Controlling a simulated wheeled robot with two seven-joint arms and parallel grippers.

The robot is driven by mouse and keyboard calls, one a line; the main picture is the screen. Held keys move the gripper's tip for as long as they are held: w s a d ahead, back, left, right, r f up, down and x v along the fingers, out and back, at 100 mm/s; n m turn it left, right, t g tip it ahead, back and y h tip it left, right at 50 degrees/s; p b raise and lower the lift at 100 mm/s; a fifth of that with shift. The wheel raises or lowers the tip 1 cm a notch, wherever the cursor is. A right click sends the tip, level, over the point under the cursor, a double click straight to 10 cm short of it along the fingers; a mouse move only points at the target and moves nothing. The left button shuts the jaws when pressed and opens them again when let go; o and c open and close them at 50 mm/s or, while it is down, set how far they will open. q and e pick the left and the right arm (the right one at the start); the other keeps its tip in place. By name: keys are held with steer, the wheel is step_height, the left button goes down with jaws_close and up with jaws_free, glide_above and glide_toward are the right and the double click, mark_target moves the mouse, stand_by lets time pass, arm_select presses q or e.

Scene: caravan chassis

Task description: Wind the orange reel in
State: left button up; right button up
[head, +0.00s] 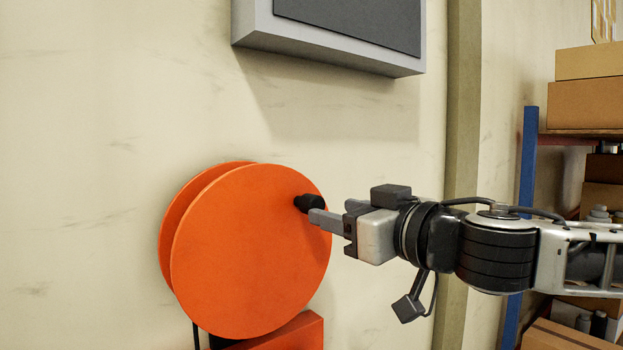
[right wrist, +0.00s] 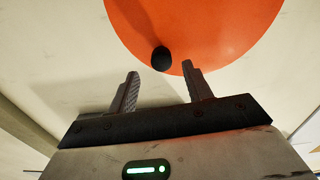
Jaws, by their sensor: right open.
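The orange reel (head: 248,255) is mounted against the wall in the head view, with two round flanges and an orange base (head: 295,335) below it. A black crank knob (head: 307,203) sticks out near the upper right rim of its front flange. My right gripper (head: 322,218) comes in from the right, its fingertips close to the knob. In the right wrist view the reel (right wrist: 205,28) is at the top and the knob (right wrist: 160,59) lies ahead, between the lines of the two open fingers (right wrist: 160,72). I cannot tell whether they touch it. My left gripper is not in view.
A grey wall box with a dark panel (head: 350,22) hangs above the reel. A shelf with a blue post (head: 526,160) and cardboard boxes (head: 585,103) stands at the right, behind my right arm. The wall left of the reel is clear.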

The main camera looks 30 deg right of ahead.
mark_target(320, 205)
steer(key=p, duration=0.1)
steer(key=w+p, duration=0.1)
steer(key=shift+w+a+r+p, duration=0.15)
steer(key=shift+w+r+p, duration=0.1)
steer(key=shift+r+p, duration=0.15)
steer(key=w+p, duration=0.3)
steer(key=w, duration=0.1)
steer(key=shift+w+a+f, duration=0.1)
steer(key=shift+f, duration=0.15)
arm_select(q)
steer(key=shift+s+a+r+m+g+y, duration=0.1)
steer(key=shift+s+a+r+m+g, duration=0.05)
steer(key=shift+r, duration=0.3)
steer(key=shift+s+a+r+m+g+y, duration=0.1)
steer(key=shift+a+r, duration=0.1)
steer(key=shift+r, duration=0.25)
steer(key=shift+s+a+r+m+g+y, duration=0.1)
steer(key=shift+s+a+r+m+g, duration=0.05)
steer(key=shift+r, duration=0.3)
arm_select(e)
steer(key=shift+w+a+f, duration=0.1)
steer(key=shift+w+f, duration=0.1)
steer(key=shift+w, duration=0.4)
jaws_close()
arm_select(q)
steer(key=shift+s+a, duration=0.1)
